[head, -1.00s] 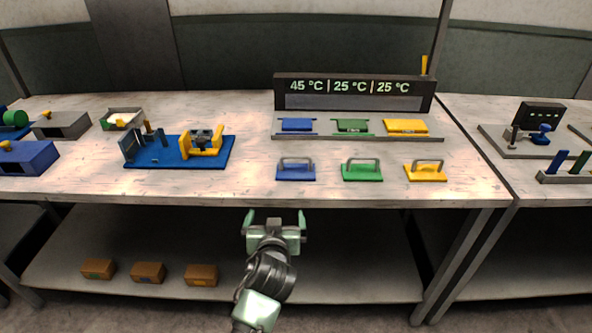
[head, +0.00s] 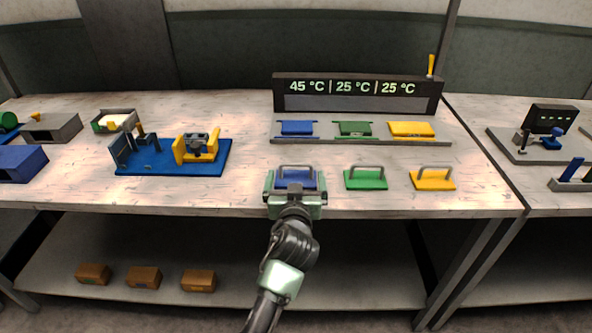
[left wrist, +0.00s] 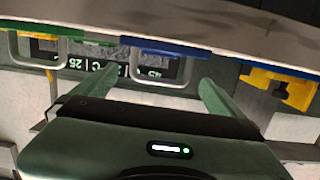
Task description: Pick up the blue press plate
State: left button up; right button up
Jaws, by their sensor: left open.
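The blue press plate (head: 294,184), a flat blue plate with a grey loop handle, lies near the front edge of the table. My left gripper (head: 295,186) is open, with one finger on each side of the plate in the head view. In the left wrist view, which looks upside down, the open left gripper (left wrist: 168,88) has its fingers on either side of the blue plate's (left wrist: 165,48) handle. Nothing is held. I cannot tell whether the fingers touch it. My right gripper is not in view.
A green press plate (head: 365,181) and a yellow press plate (head: 433,181) lie to the right. Behind is a rail (head: 462,143) with blue, green and yellow pieces, below a temperature display (head: 358,88). A blue fixture (head: 150,162) stands left. Bare table lies between.

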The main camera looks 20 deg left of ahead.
aim_at(296, 170)
pick_arm(q)
jog(key=shift+x, duration=1)
jog(key=shift+w+a+f, duration=0.1)
jog(key=shift+w, duration=0.45)
jog(key=x, duration=0.2)
jog(key=p+x, duration=0.1)
jog(key=shift+w+a+f, duration=0.15)
jog(key=shift+w+f, duration=0.15)
jog(key=shift+w+a+f, duration=0.1)
jog(key=shift+w+a, duration=0.05)
jog(key=shift+w, duration=0.3)
jog(key=c, duration=1.8)
jog(key=shift+c, duration=0.9)
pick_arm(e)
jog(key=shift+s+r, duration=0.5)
